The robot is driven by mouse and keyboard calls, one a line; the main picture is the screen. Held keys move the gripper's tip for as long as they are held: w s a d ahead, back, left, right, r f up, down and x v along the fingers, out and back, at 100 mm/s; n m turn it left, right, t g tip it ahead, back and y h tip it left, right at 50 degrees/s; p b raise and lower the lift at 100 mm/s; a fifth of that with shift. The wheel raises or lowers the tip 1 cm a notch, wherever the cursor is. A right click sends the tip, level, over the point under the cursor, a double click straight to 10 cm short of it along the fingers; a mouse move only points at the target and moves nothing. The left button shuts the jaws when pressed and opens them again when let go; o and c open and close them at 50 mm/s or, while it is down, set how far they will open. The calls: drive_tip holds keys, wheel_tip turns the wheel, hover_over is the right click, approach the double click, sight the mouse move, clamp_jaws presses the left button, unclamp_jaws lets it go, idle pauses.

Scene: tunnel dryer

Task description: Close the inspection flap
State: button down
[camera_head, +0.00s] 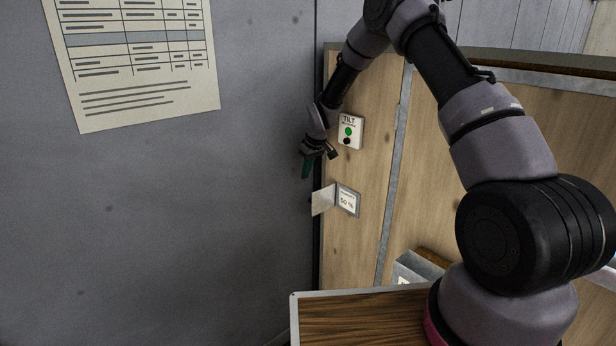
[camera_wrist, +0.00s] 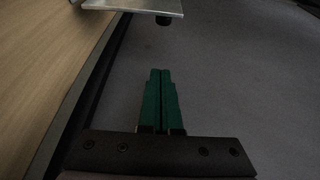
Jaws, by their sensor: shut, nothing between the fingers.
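The inspection flap (camera_head: 323,200) appears to be the small pale plate standing out to the left from a grey-framed display (camera_head: 348,201) reading 50 %, so it stands open. In the wrist view the pale flap (camera_wrist: 134,6) shows at the top edge, with a dark knob (camera_wrist: 163,20) on its underside. My gripper (camera_head: 306,172) has green fingers pressed together, with nothing between them. It is above and slightly left of the flap in the head view, apart from it. In the wrist view the fingertips (camera_wrist: 160,72) point toward the flap with a gap between.
A TILT switch box (camera_head: 350,132) with a green and a black button sits on the wooden panel (camera_head: 370,90) just right of my gripper. A grey wall (camera_head: 200,210) with a printed sheet (camera_head: 140,60) fills the left. A wooden-topped surface (camera_head: 360,318) lies below.

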sight(321, 199)
wheel_tip(321, 199, down, 8)
drive_tip(key=s, duration=0.1)
drive_tip(key=shift+d+r, duration=0.25)
drive_tip(key=shift+d, duration=0.2)
drive_tip(key=shift+s, duration=0.1)
